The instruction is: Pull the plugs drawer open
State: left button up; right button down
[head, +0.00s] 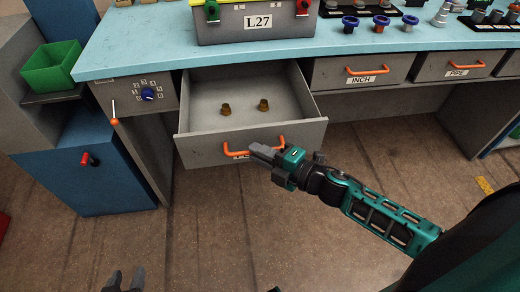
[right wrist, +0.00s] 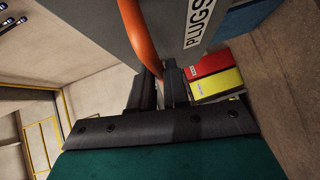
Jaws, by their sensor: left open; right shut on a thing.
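The plugs drawer (head: 305,138) stands pulled out below the blue worktop, its inside open to view. Two brass fittings (head: 226,109) stand on its floor. The drawer's orange handle (head: 230,149) is on the front panel and also shows large in the right wrist view (right wrist: 140,38). The PLUGS label (right wrist: 199,20) is readable there; in the head view my gripper partly hides it. My right gripper (head: 258,151) is shut on the handle. My left gripper (head: 125,281) is open and empty, low at the bottom edge of the head view, apart from the drawer.
A grey case marked L27 (head: 258,25) stands on the blue worktop (head: 140,45) above the drawer. Closed INCH (head: 335,72) and PIPE (head: 448,68) drawers are to the right. A blue cabinet (head: 90,165) and green bin (head: 52,66) are left. Floor before the drawer is clear.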

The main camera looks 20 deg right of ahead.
jog(key=c, duration=1.2)
grip_release()
jog(key=shift+o, duration=0.2)
jog(key=v, duration=1.3)
jog(key=s+a+f+m+g+h, duration=0.1)
jog(key=a+f+m+g+h, duration=0.2)
jog(key=m, duration=1.7)
jog(key=a+f+h, duration=0.3)
jog(key=a+f, duration=0.1)
jog(key=f, duration=0.2)
jog(key=shift+s+a, duration=0.25)
jog(key=shift+a, duration=0.15)
